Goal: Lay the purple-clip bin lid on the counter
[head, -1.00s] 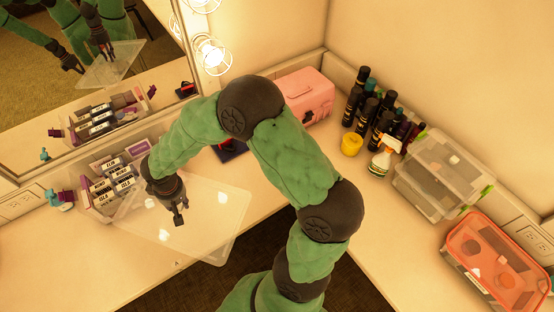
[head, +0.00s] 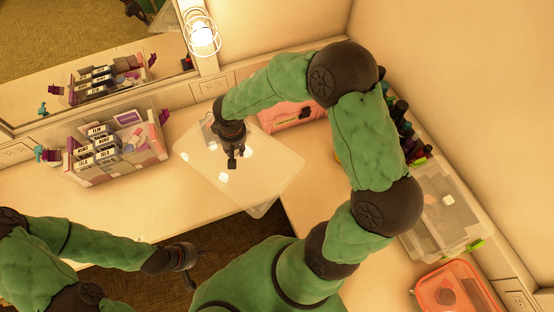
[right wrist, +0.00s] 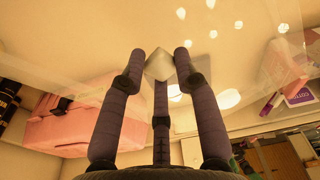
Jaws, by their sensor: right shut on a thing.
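The purple-clip bin (head: 152,148) stands open on the counter (head: 120,205) at the left, with purple clips on its sides and dark white-labelled items inside. My right gripper (head: 232,165) is shut on the clear bin lid (head: 268,178), to the right of the bin. The lid also spreads across the right wrist view, with a pale block (right wrist: 159,64) between the fingertips (right wrist: 160,62). In the head view the lid's lower corner reaches past the counter's front edge; its height above the counter is unclear. My left gripper (head: 190,280) is low over the dark floor, apart from the lid; its fingers are too small to read.
A pink case (head: 290,116) stands close behind the lid. Dark bottles (head: 402,125) are partly hidden by my right arm. A clear box (head: 440,210) and an orange-lidded box (head: 455,290) stand at the right. The mirror (head: 90,40) borders the back. Counter in front of the bin is clear.

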